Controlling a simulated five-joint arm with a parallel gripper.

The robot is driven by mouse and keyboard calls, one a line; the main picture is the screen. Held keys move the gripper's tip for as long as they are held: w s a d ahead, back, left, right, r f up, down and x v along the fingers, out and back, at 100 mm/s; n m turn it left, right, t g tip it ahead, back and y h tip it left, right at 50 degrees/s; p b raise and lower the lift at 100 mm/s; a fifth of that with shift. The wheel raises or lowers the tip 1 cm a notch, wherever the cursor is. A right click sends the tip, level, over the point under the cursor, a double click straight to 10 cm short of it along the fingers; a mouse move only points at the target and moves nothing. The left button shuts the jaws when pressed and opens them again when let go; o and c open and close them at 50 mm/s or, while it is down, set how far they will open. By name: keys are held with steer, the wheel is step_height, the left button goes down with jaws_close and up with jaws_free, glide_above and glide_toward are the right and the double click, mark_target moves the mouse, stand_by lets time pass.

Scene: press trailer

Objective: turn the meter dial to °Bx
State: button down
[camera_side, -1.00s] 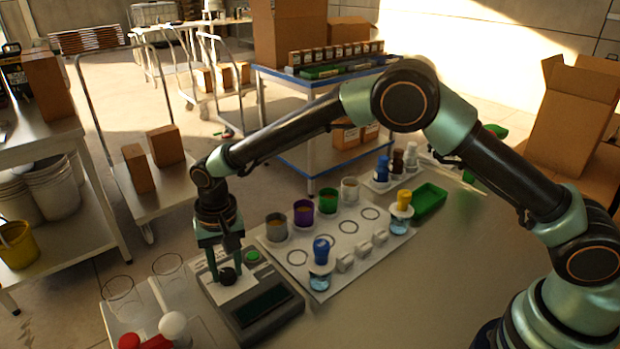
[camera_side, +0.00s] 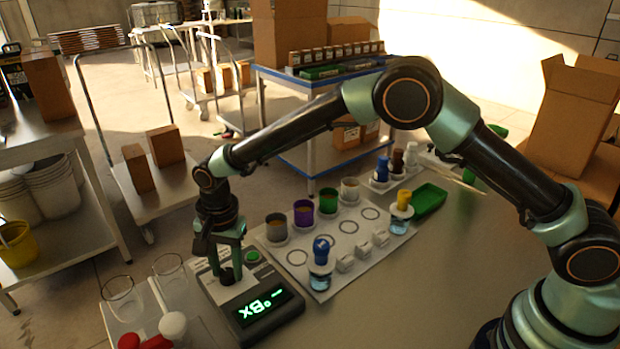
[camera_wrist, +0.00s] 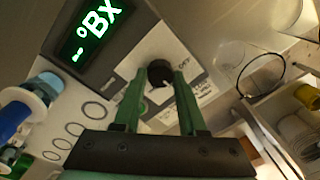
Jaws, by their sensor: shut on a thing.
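The meter (camera_side: 262,319) is a grey box at the front of the work surface. Its display (camera_side: 263,307) is lit green and reads °Bx; the wrist view also shows this display (camera_wrist: 90,30). The black dial (camera_wrist: 159,72) is on the meter's white plate, with part of an "OFF" mark beside it in the wrist view. My gripper (camera_side: 226,276) points down over the plate, its green fingers shut on the dial, one on each side. The fingers partly hide the dial in the side view.
A white board (camera_side: 330,292) beside the meter holds several cups and a blue-topped bottle (camera_side: 320,262). A green button (camera_side: 253,256) sits behind the display. Clear glasses (camera_side: 122,296) and red and white knobs stand at the left.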

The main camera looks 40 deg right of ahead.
mark_target(231, 272)
steer(key=shift+d, duration=0.1)
steer(key=shift+c, duration=2.3)
jaws_free()
steer(key=shift+r, duration=0.1)
step_height(231, 272, up, 12)
steer(key=shift+s, duration=0.25)
steer(key=shift+d, duration=0.1)
